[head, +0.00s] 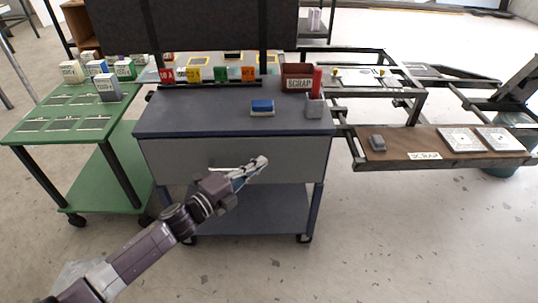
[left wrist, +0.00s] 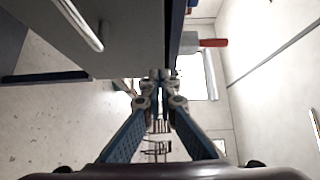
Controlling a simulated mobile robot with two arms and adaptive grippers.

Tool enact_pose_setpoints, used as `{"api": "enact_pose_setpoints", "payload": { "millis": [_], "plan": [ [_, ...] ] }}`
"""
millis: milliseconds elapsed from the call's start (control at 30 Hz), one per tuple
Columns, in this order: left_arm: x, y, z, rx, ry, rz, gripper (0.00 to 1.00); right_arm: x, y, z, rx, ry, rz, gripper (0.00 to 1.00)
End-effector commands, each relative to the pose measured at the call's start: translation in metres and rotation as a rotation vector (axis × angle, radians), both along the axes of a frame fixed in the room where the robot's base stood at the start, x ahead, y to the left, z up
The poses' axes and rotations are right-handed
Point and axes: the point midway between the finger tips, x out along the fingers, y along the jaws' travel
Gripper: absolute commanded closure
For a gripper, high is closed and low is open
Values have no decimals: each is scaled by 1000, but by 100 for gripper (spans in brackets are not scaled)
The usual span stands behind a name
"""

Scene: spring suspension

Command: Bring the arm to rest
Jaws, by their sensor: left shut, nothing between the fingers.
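My left gripper (head: 250,168) is shut and empty in the head view. It hangs in front of the drawer front of the dark blue-grey cart (head: 178,122), below the level of its top. In the left wrist view its fingertips (left wrist: 160,76) meet beside the cart's grey front (left wrist: 125,40), which has a bar handle (left wrist: 82,22). I cannot tell whether the fingers touch the cart. My right gripper is in neither view.
A blue and white block (head: 262,108) and a grey cup with a red object (head: 316,103) stand on the cart top. A green table (head: 30,127) is left; a brown SCRAP board (head: 400,146) is right. Floor in front is clear.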

Motion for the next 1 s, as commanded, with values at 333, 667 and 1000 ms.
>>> {"api": "enact_pose_setpoints", "payload": {
  "millis": [333,667,1000],
  "plan": [
    [-30,29,0,-1,1,-1,100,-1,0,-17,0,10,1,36],
    [-33,36,-21,-96,145,115,100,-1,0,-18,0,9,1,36],
    [-110,114,-157,-479,862,720,100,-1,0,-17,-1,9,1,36]
  ]
}}
